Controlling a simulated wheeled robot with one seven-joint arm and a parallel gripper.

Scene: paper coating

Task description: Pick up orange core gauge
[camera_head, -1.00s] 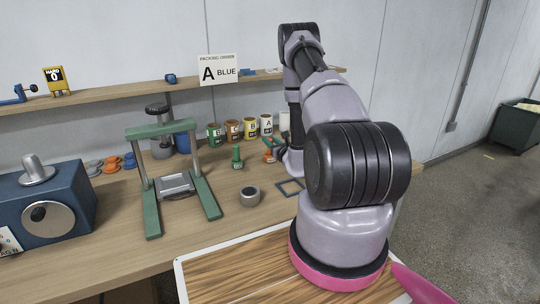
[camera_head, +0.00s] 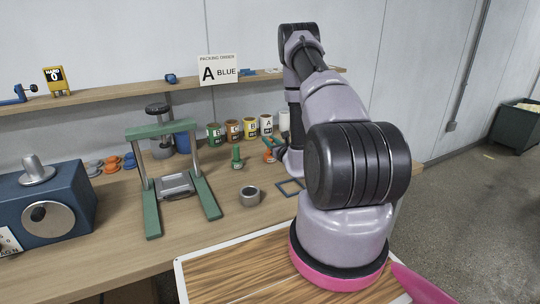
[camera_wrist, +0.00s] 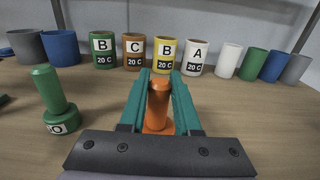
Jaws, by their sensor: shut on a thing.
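The orange core gauge (camera_wrist: 157,105) stands upright between the two teal fingers of my gripper (camera_wrist: 160,78) in the wrist view. My gripper is shut on its post; the fingers and the dark gripper body hide part of its base. In the head view only a bit of orange (camera_head: 268,157) shows at my gripper, beside my arm. A green core gauge (camera_wrist: 55,100) of similar shape stands left of my gripper, apart from it; it also shows in the head view (camera_head: 237,158).
Labelled cups in green (camera_wrist: 102,47), brown, yellow and white stand in a row behind the gauge. A grey ring (camera_head: 249,196) and a dark square frame (camera_head: 290,187) lie on the table. A green press frame (camera_head: 160,131) and blue machine (camera_head: 45,205) stand left.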

